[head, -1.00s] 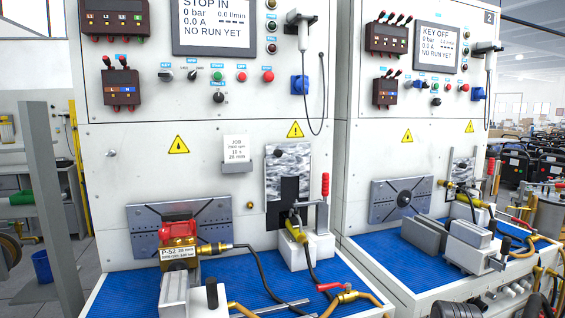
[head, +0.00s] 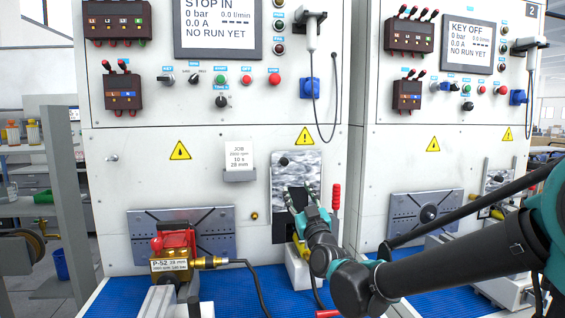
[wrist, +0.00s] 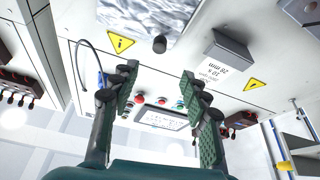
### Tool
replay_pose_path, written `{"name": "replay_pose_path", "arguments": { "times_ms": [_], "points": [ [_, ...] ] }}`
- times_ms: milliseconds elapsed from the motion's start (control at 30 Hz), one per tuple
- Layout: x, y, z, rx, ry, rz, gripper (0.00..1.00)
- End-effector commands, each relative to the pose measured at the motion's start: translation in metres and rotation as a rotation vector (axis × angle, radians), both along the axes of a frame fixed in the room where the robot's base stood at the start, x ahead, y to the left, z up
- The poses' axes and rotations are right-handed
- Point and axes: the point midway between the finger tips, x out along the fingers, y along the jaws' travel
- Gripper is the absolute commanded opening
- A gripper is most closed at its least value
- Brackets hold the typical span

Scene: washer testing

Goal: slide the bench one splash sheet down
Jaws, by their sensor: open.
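The bench one splash sheet (head: 303,170) is a mottled grey, see-through-looking panel on the front of the left bench. Its lower edge is partly hidden behind my gripper, above a dark opening. A black knob (head: 283,161) sits on the sheet. In the wrist view, which is upside down, the sheet (wrist: 130,14) is at the top, with its knob (wrist: 159,44) sticking out. My gripper (head: 303,192) is just below and right of the knob in the head view. In the wrist view the gripper (wrist: 158,76) is open and empty, its fingers apart on either side of the knob's line.
A red and brass pump (head: 175,246) with a hose is at lower left on the blue mat. A red-handled clamp (head: 336,197) stands right of the sheet. A job card holder (head: 239,175) is left of it. Bench two (head: 436,160) is at right.

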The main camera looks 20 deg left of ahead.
Motion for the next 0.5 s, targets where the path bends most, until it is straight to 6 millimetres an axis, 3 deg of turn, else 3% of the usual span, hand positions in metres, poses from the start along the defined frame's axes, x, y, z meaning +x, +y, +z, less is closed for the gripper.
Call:
{"name": "replay_pose_path", "arguments": {
  "times_ms": [167, 500],
  "points": [
    [0.016, 0.009, 0.008, 0.000, -0.001, -0.001, 0.46],
    [0.070, 0.040, 0.032, 0.000, 0.001, -0.002, 0.46]
  ]
}}
